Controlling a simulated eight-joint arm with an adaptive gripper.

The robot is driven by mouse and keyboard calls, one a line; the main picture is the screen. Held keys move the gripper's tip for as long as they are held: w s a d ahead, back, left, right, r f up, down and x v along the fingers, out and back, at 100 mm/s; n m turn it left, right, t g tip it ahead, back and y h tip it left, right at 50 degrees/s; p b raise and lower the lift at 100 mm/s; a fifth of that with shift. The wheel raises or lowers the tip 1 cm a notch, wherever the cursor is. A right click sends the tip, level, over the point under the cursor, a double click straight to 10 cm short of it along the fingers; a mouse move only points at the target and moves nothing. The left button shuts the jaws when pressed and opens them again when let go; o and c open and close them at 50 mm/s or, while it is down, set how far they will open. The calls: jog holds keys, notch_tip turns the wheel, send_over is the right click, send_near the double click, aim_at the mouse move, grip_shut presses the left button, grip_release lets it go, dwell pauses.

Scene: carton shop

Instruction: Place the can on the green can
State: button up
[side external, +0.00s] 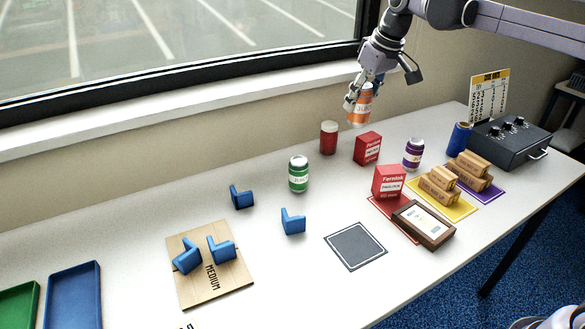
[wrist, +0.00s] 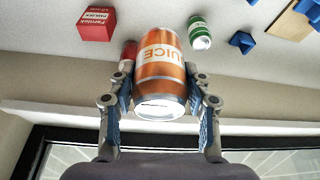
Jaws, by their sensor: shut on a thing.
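My gripper (side external: 361,97) is shut on an orange can (side external: 361,107) with a "JUICE" label and holds it above the back of the table. In the wrist view the orange can (wrist: 160,75) sits between the two blue-padded fingers (wrist: 160,100). The green can (side external: 298,174) stands upright on the table, left of and below the held can in the side view. It also shows in the wrist view (wrist: 200,33), at the upper right and apart from the held can.
A red can (side external: 328,138) and a red box (side external: 367,148) stand near the held can. A purple can (side external: 413,153) and a blue can (side external: 460,138) stand to the right. Blue brackets (side external: 292,221) lie in front of the green can. A dark square mat (side external: 355,246) is empty.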

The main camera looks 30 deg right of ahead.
jog(key=w, duration=0.4)
send_over(299, 160)
notch_tip(299, 160, down, 7)
jog(key=shift+s+f, duration=0.1)
jog(key=shift+f, duration=2.1)
jog(key=shift+f, duration=0.15)
jog(key=o, duration=0.8)
